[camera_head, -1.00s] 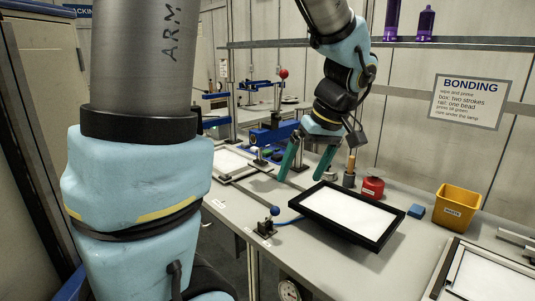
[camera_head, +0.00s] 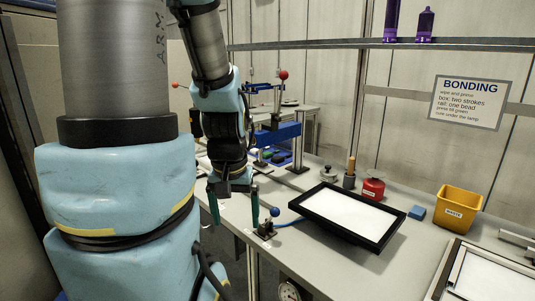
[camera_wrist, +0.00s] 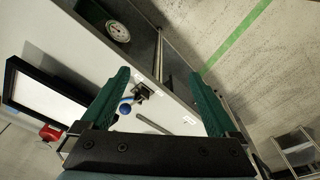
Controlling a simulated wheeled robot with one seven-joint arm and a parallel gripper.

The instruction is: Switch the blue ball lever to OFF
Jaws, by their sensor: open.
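The blue ball lever (camera_head: 275,212) stands at the table's front edge, on a small dark valve base (camera_head: 266,230). My gripper (camera_head: 235,212) has green fingers, open and empty, pointing down at the table's front edge just left of the lever. In the wrist view my gripper (camera_wrist: 160,77) spreads wide over the table edge. I see no finger clearly touching the ball. The lever's markings are too small to read.
A black-framed white panel (camera_head: 348,213) lies right of the lever, with a blue hose between them. A round gauge (camera_wrist: 117,31) is below the table edge.

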